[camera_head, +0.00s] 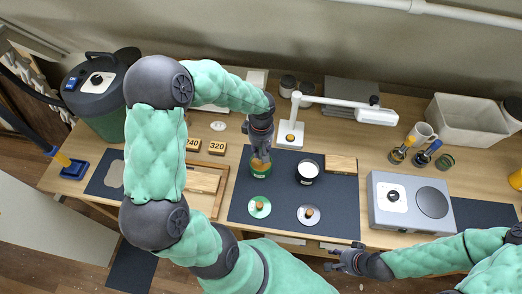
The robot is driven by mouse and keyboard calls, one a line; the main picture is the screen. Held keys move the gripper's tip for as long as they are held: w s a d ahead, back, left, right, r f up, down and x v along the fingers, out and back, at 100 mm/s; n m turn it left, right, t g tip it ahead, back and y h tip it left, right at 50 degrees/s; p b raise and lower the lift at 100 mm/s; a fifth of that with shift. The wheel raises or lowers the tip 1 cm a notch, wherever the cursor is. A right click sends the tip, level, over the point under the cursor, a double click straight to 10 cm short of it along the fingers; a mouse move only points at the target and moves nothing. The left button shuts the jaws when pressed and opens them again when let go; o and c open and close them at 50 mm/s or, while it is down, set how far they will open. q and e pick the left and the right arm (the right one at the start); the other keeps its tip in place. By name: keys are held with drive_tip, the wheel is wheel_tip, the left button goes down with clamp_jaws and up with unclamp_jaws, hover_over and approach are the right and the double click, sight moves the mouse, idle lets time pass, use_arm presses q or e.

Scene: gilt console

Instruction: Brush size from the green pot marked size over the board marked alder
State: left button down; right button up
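The green pot (251,172) stands on the dark mat, its top partly covered by my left gripper (260,153). The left gripper points down at the pot's mouth. Something orange-brown shows at its tips; I cannot tell whether it is a brush or whether the fingers hold it. A green lid (260,207) with a wooden knob lies in front of the pot. A wooden board (341,163) lies at the mat's back right, and a wooden frame or board (204,182) lies left of the mat. My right gripper (334,260) is open and empty beyond the table's front edge.
A white lamp (335,103) stands behind, a grey hotplate (384,216) at right. Sanding blocks (217,148) lie left of the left gripper; a green canister (98,105) stands far left.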

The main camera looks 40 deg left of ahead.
use_arm(q)
drive_tip(key=shift+r+p, duration=1.3)
drive_tip(key=shift+r, duration=1.05)
drive_tip(key=shift+f, duration=0.1)
